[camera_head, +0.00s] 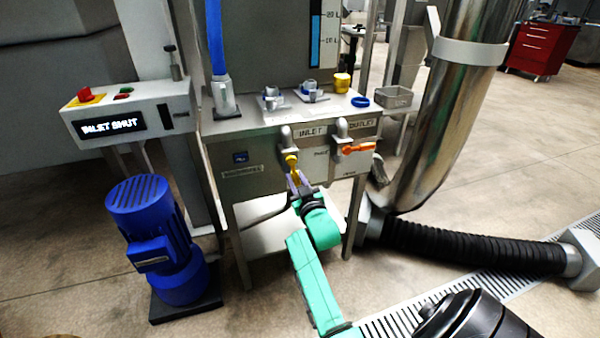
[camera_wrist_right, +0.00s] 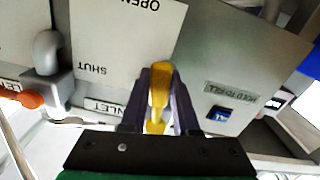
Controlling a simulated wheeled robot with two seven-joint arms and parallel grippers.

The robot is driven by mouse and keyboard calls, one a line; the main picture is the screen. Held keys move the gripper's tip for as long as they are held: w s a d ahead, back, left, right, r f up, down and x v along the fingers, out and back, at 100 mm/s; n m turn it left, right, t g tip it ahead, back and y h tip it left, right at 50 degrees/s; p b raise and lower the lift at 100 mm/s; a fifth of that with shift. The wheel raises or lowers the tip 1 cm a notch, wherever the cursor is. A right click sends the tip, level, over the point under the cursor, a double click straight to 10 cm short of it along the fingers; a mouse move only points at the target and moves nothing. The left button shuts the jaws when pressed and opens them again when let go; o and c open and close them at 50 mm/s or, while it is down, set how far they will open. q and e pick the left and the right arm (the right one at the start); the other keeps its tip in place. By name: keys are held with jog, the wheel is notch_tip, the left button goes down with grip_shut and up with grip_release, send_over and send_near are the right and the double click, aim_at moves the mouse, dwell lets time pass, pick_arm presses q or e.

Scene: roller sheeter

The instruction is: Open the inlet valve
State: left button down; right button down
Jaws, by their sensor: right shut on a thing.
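The inlet valve has a yellow handle (camera_head: 291,161) below the INLET label on the front of the steel cabinet. In the wrist view the yellow handle (camera_wrist_right: 160,85) stands between the two fingers. My right gripper (camera_head: 298,182) reaches it from below on a green arm and is shut on the handle; it also shows in the right wrist view (camera_wrist_right: 158,105). The plate beside it reads OPEN and SHUT in the wrist view. A control box (camera_head: 130,112) at the left has a display reading INLET SHUT. My left gripper is not in view.
An orange outlet handle (camera_head: 357,149) sits just right of the inlet valve. A blue motor (camera_head: 155,235) stands on the floor at left. A large steel pipe (camera_head: 450,110) and black hose (camera_head: 470,247) are at right.

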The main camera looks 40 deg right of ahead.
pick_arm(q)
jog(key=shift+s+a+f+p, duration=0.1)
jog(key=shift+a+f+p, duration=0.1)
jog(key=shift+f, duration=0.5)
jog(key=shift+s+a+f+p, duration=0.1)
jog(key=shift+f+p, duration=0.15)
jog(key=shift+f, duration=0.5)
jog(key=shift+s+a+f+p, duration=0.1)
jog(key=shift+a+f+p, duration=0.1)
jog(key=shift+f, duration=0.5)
pick_arm(e)
jog(key=shift+w+a+f+m, duration=0.15)
jog(key=shift+a+m, duration=0.2)
jog(key=shift+m, duration=0.2)
jog(key=shift+w+a+f+m, duration=0.1)
jog(key=shift+a+m, duration=0.2)
jog(key=shift+m, duration=0.25)
jog(key=c, duration=0.7)
grip_release()
jog(key=shift+o, duration=0.2)
jog(key=shift+r, duration=0.1)
